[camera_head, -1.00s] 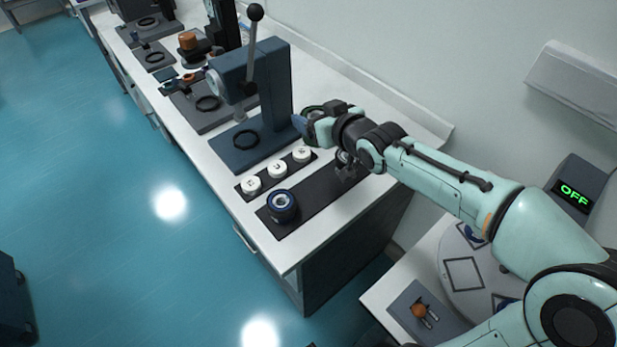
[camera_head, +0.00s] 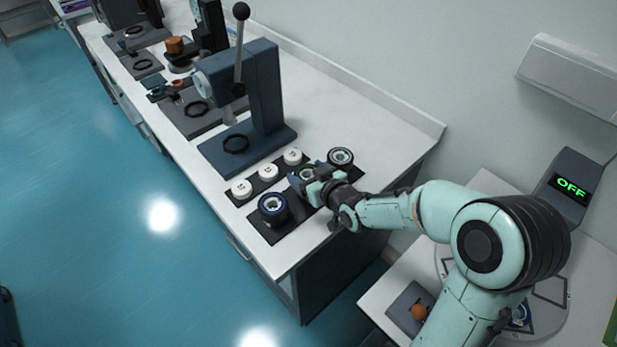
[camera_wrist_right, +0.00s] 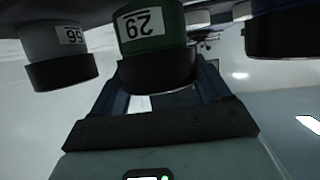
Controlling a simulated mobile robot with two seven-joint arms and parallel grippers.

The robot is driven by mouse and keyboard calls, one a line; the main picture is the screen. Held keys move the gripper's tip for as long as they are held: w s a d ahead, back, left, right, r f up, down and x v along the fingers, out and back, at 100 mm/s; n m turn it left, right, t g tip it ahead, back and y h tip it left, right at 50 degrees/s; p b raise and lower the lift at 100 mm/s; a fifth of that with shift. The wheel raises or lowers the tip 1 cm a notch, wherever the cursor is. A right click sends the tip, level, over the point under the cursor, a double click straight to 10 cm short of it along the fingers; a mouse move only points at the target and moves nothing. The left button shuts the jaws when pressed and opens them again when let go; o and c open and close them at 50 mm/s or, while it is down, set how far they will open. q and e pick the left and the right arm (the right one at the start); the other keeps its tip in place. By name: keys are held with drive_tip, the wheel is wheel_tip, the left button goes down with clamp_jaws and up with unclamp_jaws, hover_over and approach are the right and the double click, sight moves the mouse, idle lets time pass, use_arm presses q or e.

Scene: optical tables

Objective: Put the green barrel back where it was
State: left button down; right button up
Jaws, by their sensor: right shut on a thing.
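The green barrel (camera_head: 306,172) is in my right gripper (camera_head: 309,182), over the middle of the black mat (camera_head: 268,232). The blue barrel (camera_head: 272,208) stands on the mat to the left, and a grey barrel (camera_head: 341,157) stands at its far right end. In the right wrist view the green barrel (camera_wrist_right: 150,28) is between my right fingers (camera_wrist_right: 162,92), with the grey barrel (camera_wrist_right: 56,45) and the blue barrel (camera_wrist_right: 284,32) apart on either side. Whether its base touches the mat is hard to tell. My left gripper is out of view.
A strip with white caps (camera_head: 268,171) lies just behind the mat. The blue lever press (camera_head: 262,95) stands beyond it. The bench top (camera_head: 365,118) is clear at the back right. A box reading OFF (camera_head: 570,187) is at the right.

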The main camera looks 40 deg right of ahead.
drive_tip(key=shift+f, duration=0.5)
drive_tip(key=shift+f+b, duration=0.2)
drive_tip(key=shift+b, duration=0.1)
drive_tip(key=o, duration=1.6)
drive_tip(key=shift+r, duration=0.1)
